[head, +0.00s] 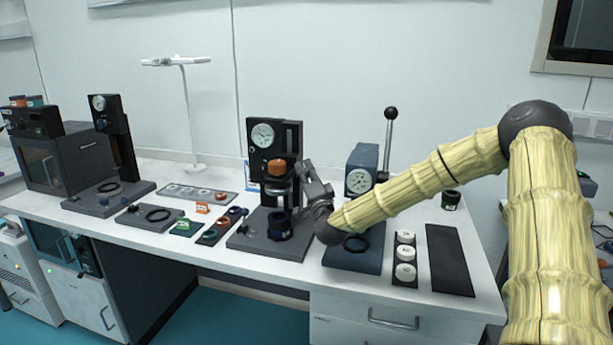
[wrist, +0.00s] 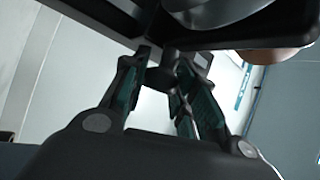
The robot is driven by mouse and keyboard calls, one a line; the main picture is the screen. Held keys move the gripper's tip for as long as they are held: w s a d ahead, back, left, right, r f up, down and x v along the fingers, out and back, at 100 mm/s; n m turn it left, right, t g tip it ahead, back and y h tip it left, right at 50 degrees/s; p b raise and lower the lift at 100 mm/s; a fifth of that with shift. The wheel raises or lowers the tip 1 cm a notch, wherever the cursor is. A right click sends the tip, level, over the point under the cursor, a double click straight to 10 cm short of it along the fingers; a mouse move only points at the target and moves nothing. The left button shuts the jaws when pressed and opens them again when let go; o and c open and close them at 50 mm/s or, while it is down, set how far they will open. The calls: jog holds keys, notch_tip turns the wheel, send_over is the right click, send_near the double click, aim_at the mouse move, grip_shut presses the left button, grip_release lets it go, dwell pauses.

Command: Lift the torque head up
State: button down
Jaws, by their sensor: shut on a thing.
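The torque head (head: 279,185) is on the black middle stand, with an orange knob (head: 277,168) above it and a round dial gauge (head: 263,135) on the column. Its underside shows dark and grey at the top of the wrist view (wrist: 215,12). My gripper (head: 298,184) is at the head's right side. In the wrist view my gripper (wrist: 163,66) is shut on a small dark part just below the head, likely its handle.
A blue gauge press (head: 362,172) with a tall ball-topped lever (head: 390,130) stands close to the right of my gripper. Trays with coloured rings (head: 222,226) lie to the left. White discs (head: 405,254) and a bare dark mat (head: 449,260) lie to the right.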

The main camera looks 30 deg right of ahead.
jog(key=c, duration=1.1)
grip_release()
jog(key=shift+f, duration=0.1)
jog(key=v, duration=1.2)
